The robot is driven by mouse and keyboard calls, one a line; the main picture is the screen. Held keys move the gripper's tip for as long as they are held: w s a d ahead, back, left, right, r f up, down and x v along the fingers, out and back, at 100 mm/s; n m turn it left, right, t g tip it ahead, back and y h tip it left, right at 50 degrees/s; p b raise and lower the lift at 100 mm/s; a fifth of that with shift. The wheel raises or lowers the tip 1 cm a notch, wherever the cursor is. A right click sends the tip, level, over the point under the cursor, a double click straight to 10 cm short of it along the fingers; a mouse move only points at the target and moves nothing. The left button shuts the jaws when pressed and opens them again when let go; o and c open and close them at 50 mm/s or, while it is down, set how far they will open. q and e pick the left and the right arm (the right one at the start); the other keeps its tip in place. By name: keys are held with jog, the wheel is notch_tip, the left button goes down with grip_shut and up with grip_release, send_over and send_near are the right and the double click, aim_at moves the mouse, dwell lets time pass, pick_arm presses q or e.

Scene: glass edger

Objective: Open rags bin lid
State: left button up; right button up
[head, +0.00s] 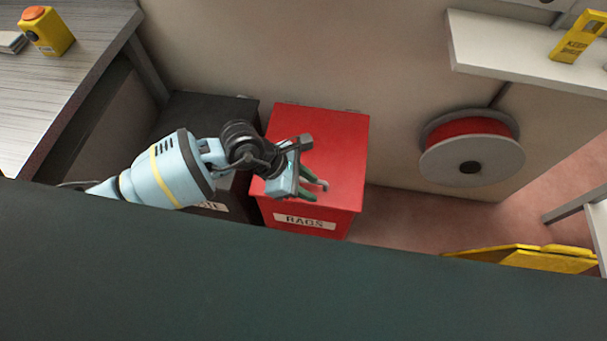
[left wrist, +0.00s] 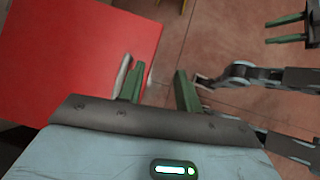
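The red rags bin (head: 290,219) stands against the wall with its label facing front. Its red lid (head: 335,140) lies flat and closed; it also shows in the left wrist view (left wrist: 70,50). A small pale handle (head: 323,184) is at the lid's front edge. My left gripper (head: 308,187) is over the front of the lid, at the handle. In the left wrist view its green fingers (left wrist: 160,88) are apart, and the pale handle (left wrist: 123,72) shows beside the left finger, partly hidden by it. Contact cannot be told. My right gripper (left wrist: 284,30) is open and empty, away from the bin.
A dark bin (head: 205,108) stands directly left of the rags bin, partly behind my left arm. A red reel (head: 470,128) hangs on the wall at right. A dark green surface (head: 280,290) fills the foreground.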

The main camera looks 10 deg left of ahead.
aim_at(303, 181)
pick_arm(q)
jog(key=w+a+m+t+y, duration=0.1)
jog(key=w+a+m+y, duration=0.15)
jog(key=w+a, duration=0.2)
jog(key=shift+n+y, duration=0.25)
jog(key=shift+n, duration=0.2)
jog(key=shift+a+b+x, duration=0.15)
jog(key=shift+b+x, duration=0.15)
jog(key=shift+x, duration=1.7)
jog(key=shift+a+b+x, duration=0.15)
jog(key=shift+b+x, duration=0.15)
jog(key=shift+x, duration=1.75)
jog(key=shift+s+f, duration=0.1)
jog(key=shift+f, duration=0.05)
grip_shut()
